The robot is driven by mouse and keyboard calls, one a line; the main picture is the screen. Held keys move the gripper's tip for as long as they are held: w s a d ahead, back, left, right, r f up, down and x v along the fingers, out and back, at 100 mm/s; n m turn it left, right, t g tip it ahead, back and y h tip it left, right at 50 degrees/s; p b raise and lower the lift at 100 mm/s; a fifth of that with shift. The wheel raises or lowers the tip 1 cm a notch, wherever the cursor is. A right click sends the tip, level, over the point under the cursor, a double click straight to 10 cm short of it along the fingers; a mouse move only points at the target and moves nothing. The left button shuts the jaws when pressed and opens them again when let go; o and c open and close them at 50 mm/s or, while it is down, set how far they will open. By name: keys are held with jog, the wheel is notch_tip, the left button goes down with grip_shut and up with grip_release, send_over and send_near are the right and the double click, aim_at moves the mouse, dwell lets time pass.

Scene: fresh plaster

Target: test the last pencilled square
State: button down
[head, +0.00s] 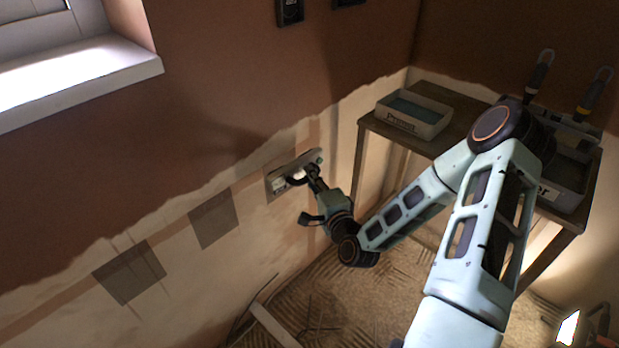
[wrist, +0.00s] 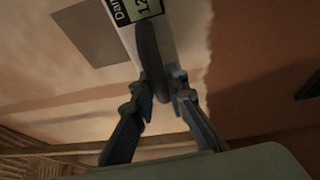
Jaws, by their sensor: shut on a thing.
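My gripper (head: 314,180) is shut on the dark handle of a pale, long-bodied meter (head: 298,167) at the wall. In the wrist view, my fingers (wrist: 162,88) close around that handle, and the meter (wrist: 130,38) shows a lit display reading "Dam…" and "12", cut off by the frame edge. The meter lies over the right-hand dark square (head: 271,190) and hides much of it. I cannot tell if it touches the plaster. Two other dark squares, a middle one (head: 213,218) and a left one (head: 130,272), show bare. A dark square (wrist: 85,36) is beside the meter.
A wooden table (head: 447,95) stands in the corner at right. It bears a labelled tray (head: 413,115) and another labelled tray (head: 565,190), partly behind my arm. Two hooked-handle tools (head: 540,70) stand behind. A window sill (head: 80,80) juts out at upper left.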

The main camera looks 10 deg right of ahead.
notch_tip(320, 180, down, 9)
jog(key=b, duration=0.5)
jog(key=shift+w+a+t+y, duration=0.2)
jog(key=shift+w+a, duration=0.25)
jog(key=shift+w, duration=0.35)
jog(key=shift+w+a+t+y, duration=0.15)
jog(key=shift+w+a, duration=0.25)
jog(key=shift+w, duration=0.4)
jog(key=shift+w+a+y, duration=0.25)
jog(key=shift+w+a, duration=0.1)
jog(key=shift+w, duration=0.2)
jog(key=shift+w, duration=0.1)
jog(key=s+d, duration=0.1)
jog(key=s, duration=0.1)
jog(key=s+d, duration=0.1)
jog(key=s, duration=0.1)
jog(key=shift+s+d, duration=0.1)
jog(key=shift+d, duration=0.25)
